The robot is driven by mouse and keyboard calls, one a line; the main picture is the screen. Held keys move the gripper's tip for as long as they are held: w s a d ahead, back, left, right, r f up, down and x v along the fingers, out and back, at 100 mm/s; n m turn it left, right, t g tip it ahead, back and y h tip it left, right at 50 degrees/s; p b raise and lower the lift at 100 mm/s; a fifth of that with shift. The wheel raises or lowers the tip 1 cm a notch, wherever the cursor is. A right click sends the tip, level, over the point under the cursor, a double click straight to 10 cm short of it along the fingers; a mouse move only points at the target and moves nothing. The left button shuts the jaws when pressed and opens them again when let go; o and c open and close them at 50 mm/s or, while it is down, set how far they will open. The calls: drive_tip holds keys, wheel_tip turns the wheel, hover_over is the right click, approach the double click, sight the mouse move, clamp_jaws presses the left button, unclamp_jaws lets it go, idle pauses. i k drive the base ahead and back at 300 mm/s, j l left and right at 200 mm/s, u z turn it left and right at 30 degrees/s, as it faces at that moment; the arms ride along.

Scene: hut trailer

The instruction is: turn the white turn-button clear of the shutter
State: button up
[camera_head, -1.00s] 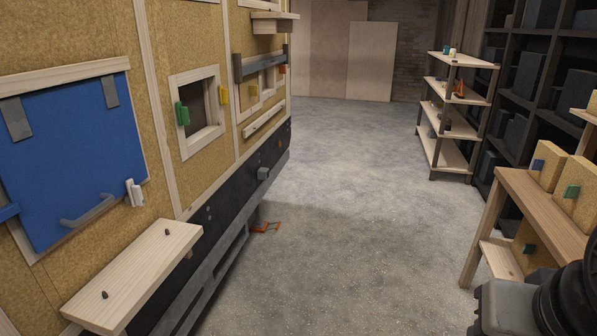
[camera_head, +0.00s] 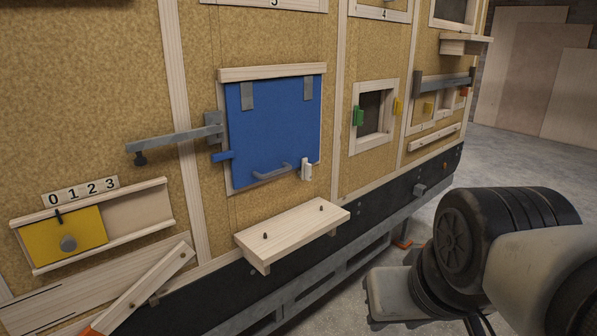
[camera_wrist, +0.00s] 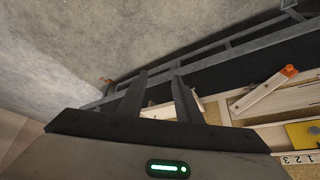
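The blue shutter (camera_head: 272,128) hangs from two grey hinges on the trailer wall, with a grey handle (camera_head: 270,172) near its bottom. The small white turn-button (camera_head: 306,169) stands upright at the shutter's lower right edge and appears to overlap that edge. My gripper (camera_wrist: 160,76) shows in the wrist view with its two dark fingers apart and nothing between them. It is away from the shutter, and I cannot make out the turn-button in the wrist view. In the head view part of my arm is at the lower right, with the fingers not seen.
A wooden shelf (camera_head: 292,231) with two dark pegs juts out below the shutter. A grey bar (camera_head: 170,138) and a blue tab (camera_head: 222,156) are at its left. A yellow sliding panel (camera_head: 62,238) is at lower left. Open floor (camera_head: 506,160) lies to the right.

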sight(306, 167)
drive_tip(key=k+l+u, duration=0.1)
drive_tip(key=l+u, duration=0.25)
drive_tip(key=l, duration=0.15)
drive_tip(key=i+j, duration=0.15)
drive_tip(key=i, duration=0.25)
drive_tip(key=i+j+z, duration=0.15)
drive_tip(key=i, duration=0.25)
drive_tip(key=i+j, duration=0.2)
drive_tip(key=i, duration=0.2)
